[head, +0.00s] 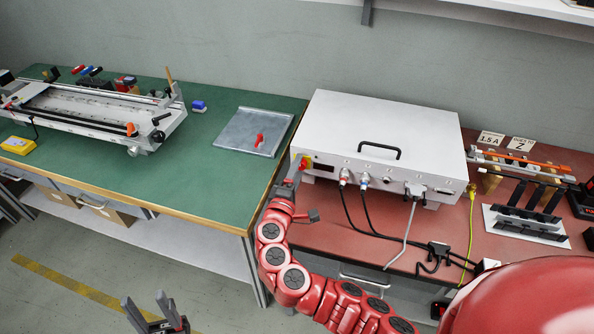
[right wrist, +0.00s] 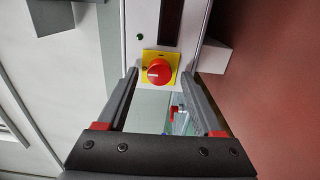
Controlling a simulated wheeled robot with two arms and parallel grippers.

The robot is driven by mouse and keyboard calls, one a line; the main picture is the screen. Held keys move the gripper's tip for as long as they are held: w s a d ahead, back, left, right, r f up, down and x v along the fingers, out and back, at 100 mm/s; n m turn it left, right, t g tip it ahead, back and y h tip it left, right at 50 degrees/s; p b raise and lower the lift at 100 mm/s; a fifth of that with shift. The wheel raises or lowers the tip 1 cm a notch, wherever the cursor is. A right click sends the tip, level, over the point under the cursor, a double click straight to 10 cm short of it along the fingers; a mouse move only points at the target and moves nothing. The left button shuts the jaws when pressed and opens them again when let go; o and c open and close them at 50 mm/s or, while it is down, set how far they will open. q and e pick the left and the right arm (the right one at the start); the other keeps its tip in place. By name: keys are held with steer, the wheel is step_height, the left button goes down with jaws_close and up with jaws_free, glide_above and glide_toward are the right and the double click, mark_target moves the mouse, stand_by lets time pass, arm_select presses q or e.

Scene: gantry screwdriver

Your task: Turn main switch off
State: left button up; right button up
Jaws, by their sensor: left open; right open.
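The main switch (head: 305,163) is a red rotary knob on a yellow plate, at the left end of the white control box's front face. In the right wrist view the red knob (right wrist: 159,72) shows a short pale mark lying roughly level. My right gripper (head: 293,179) is just in front of the switch in the head view. Its two fingers (right wrist: 163,85) are open in the wrist view, with the knob between and beyond their tips; I cannot tell any contact. My left gripper (head: 156,312) is open and empty, low at the bottom left, away from the tables.
The white control box (head: 385,125) with a black handle stands on the red table (head: 345,243); cables hang from its front. The green table (head: 180,165) on the left holds a metal plate (head: 240,130) and a gantry frame (head: 95,115). A black stand (head: 525,220) is at right.

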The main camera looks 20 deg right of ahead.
steer(key=b+v, duration=0.2)
steer(key=v, duration=1)
steer(key=shift+a+f, duration=0.15)
steer(key=shift+a, duration=0.05)
steer(key=shift+v, duration=2.65)
steer(key=shift+d, duration=0.1)
